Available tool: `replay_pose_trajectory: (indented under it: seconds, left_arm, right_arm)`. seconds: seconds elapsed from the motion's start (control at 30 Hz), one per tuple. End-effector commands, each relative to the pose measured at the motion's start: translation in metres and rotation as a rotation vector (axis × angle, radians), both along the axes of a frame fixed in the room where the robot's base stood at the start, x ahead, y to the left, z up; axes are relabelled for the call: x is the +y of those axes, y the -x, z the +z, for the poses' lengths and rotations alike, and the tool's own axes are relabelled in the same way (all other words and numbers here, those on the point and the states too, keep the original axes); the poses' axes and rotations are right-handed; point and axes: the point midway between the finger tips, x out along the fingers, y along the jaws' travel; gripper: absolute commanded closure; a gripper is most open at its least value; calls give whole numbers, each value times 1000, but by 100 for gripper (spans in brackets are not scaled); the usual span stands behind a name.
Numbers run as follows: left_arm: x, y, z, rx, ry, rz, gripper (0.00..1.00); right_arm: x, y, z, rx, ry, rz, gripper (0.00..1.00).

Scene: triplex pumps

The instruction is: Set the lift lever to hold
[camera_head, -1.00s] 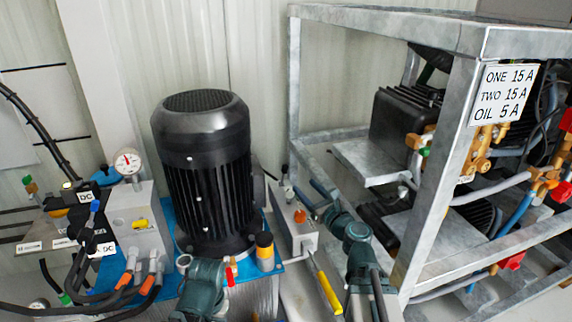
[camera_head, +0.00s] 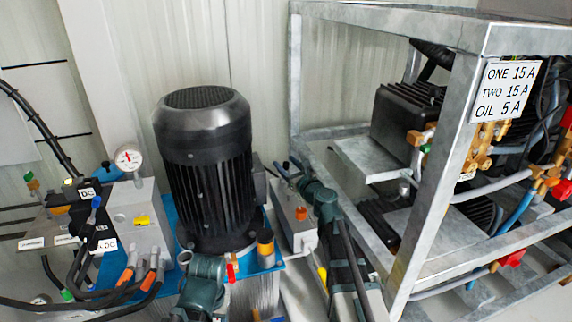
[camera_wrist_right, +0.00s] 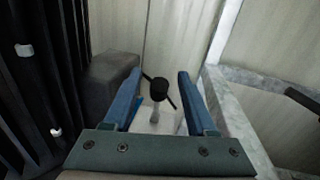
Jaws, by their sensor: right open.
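A lever with a round black knob (camera_wrist_right: 159,89) on a pale stem shows in the right wrist view. A thin black bar sticks out on both sides of the knob. My right gripper (camera_wrist_right: 157,82) is open, its two blue fingers on either side of the knob in that picture; I cannot tell whether the knob is level with the tips or beyond them. In the head view my right gripper (camera_head: 285,168) is over the far end of a grey box (camera_head: 296,222) with an orange button, and the knob is hard to make out there. My left gripper is out of view.
A large black motor (camera_head: 205,165) stands left of my right gripper. A galvanized frame (camera_head: 440,180) holding pumps is close on the right. A valve block (camera_head: 140,225) with a gauge (camera_head: 128,158) and hoses is at the left. A yellow handle (camera_head: 322,277) is mostly behind my right arm.

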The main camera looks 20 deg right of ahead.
Motion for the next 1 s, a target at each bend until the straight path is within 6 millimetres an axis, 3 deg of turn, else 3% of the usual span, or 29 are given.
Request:
replay_pose_trajectory:
  seconds: [0.37,0.6,0.7,1.0]
  left_arm:
    - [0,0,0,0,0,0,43]
    - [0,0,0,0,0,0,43]
    - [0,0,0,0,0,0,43]
    - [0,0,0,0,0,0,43]
  right_arm:
    - [1,-4,0,0,0,0,43]
    - [1,-4,0,0,0,0,86]
    - [1,-4,0,0,0,0,100]
    - [1,-4,0,0,0,0,100]
